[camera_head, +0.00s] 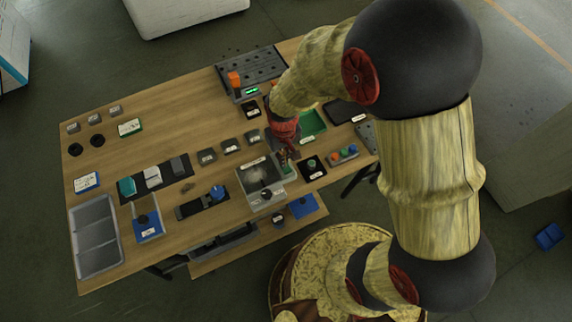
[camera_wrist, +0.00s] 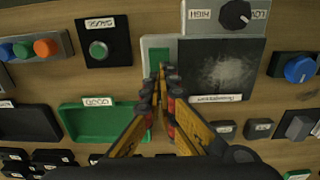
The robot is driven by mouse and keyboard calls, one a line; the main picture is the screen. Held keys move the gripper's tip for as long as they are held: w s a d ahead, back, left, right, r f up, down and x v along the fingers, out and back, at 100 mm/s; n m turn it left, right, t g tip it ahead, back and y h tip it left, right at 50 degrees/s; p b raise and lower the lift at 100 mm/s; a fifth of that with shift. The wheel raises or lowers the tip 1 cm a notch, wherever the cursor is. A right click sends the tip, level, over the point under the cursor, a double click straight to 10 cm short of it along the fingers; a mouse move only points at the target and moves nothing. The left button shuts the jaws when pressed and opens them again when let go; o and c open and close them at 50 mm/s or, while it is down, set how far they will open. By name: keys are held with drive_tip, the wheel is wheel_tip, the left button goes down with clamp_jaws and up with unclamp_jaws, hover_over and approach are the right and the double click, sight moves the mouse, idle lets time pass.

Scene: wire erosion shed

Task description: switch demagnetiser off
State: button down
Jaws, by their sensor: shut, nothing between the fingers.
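The demagnetiser is a grey box with a dark, pale-smudged plate (camera_head: 262,177), also in the wrist view (camera_wrist: 222,70). Its black knob (camera_wrist: 234,14) sits between HIGH and LOW labels; the knob also shows in the head view (camera_head: 265,194). Beside the plate is a green switch (camera_wrist: 157,56) in a light grey frame, also in the head view (camera_head: 290,169). My gripper (camera_wrist: 162,70) is shut and empty, its fingertips at the edge of the green switch. Whether they touch it, and which way the switch is tipped, I cannot tell. My gripper (camera_head: 289,156) partly hides that area in the head view.
A black GAUGE box (camera_wrist: 98,42) with a green button stands beside the switch. A box with coloured buttons (camera_wrist: 40,47) lies farther left. A green GOOD tray (camera_wrist: 88,122) is near my fingers. A blue knob (camera_wrist: 299,68) is at right. Wooden table shows between.

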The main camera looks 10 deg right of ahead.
drive_tip(key=shift+r+p, duration=2.15)
drive_tip(key=shift+r, duration=0.8)
drive_tip(key=s+d+r+m+t, duration=0.1)
drive_tip(key=s+d+r, duration=0.3)
drive_tip(key=r, duration=0.6)
drive_tip(key=s+d+r+m+t, duration=0.1)
drive_tip(key=s+d+r, duration=0.3)
drive_tip(key=r, duration=0.5)
drive_tip(key=s+d+r+m+t, duration=0.1)
drive_tip(key=s+d+r+t, duration=0.2)
drive_tip(key=r, duration=0.7)
drive_tip(key=shift+s+d+r+t, duration=0.35)
drive_tip(key=shift+s+d, duration=0.15)
drive_tip(key=shift+s, duration=0.1)
